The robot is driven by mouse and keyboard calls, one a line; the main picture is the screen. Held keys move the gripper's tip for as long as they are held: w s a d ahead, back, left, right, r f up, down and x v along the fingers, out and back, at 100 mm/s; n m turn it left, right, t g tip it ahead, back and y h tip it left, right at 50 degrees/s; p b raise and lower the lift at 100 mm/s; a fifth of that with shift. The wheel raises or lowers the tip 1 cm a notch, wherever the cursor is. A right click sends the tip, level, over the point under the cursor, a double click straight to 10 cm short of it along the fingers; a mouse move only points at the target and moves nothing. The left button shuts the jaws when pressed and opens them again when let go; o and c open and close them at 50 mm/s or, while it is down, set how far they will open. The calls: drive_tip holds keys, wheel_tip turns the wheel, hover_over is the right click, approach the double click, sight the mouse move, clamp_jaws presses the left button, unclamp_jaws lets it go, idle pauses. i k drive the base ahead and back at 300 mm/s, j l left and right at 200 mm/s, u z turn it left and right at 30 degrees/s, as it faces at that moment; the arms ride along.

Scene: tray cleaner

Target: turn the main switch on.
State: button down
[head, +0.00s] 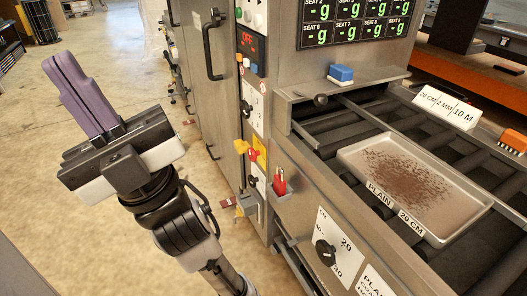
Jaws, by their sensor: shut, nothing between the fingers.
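A red and yellow control (254,155), which looks like the main switch, is on the machine's narrow front panel, left of the tray bay. Its position is too small to read. A red display (250,45) higher on that panel seems to read "OFF". My gripper (66,64), with purple fingers, is at the left, shut and empty. It points up and left over the floor, well apart from the panel. A red padlock-like piece (280,184) hangs just right of the red and yellow control.
A black knob (249,107) is above the control and another dial (326,251) is lower right. A tray (453,218) labelled "PLAIN 20 CM", with brown crumbs, lies on the rollers. Tall door handles (209,50) stick out. The floor between gripper and machine is clear.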

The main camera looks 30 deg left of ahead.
sight(253, 154)
drive_tip(key=i+j+u, duration=0.15)
drive_tip(key=j+u, duration=0.25)
drive_tip(key=i+j+u, duration=0.15)
drive_tip(key=u, duration=0.25)
drive_tip(key=i+j+u, duration=0.15)
drive_tip(key=u, duration=0.25)
drive_tip(key=i+l, duration=0.05)
drive_tip(key=i, duration=0.05)
